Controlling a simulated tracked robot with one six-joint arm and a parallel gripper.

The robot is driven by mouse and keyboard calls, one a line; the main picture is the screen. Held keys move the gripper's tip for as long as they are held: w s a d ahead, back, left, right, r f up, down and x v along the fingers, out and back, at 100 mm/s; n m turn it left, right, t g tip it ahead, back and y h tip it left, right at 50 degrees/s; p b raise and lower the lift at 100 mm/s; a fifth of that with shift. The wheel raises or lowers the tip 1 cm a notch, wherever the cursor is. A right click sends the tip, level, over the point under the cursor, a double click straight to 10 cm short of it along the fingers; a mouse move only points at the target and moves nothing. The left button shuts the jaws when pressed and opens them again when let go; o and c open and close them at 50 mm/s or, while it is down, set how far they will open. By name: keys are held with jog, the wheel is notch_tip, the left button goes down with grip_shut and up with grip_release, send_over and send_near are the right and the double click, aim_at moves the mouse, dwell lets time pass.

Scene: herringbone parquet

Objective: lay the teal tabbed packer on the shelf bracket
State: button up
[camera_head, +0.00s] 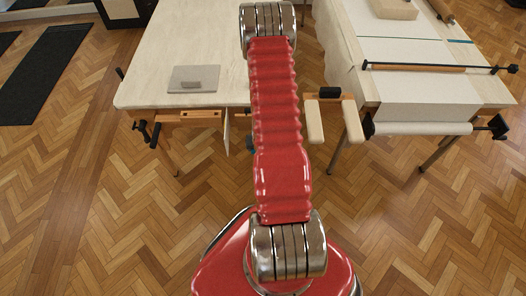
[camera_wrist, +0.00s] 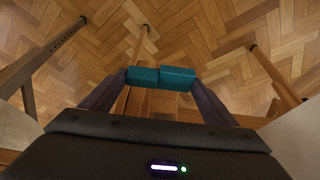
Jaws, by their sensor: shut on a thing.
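The teal packer (camera_wrist: 176,78) is between the two dark fingertips of my gripper (camera_wrist: 160,78) in the wrist view. It shows as two teal blocks side by side, with a seam between them. My gripper is shut on it and holds it above the floor. Orange-brown wood (camera_wrist: 160,104) shows beyond and below the packer; I cannot tell what it belongs to. In the head view my red arm hides the gripper and packer. A pale two-armed wooden piece (camera_head: 314,122) with a black block stands between the tables; it may be the shelf bracket.
A pale table (camera_head: 200,50) stands at left with a grey plate (camera_head: 194,79) on it and an orange wooden vise (camera_head: 190,118) at its front edge. A second table (camera_head: 425,90) with a roller stands at right. Wooden legs (camera_wrist: 272,75) surround the gripper. The near floor is clear.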

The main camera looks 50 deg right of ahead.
jog(key=shift+w+d, duration=0.55)
jog(key=shift+d, duration=0.15)
jog(key=shift+f, duration=0.4)
jog(key=o, duration=1.2)
jog(key=shift+a+r, duration=0.1)
jog(key=shift+v, duration=3.45)
jog(key=v, duration=1.3)
jog(key=shift+r, duration=0.25)
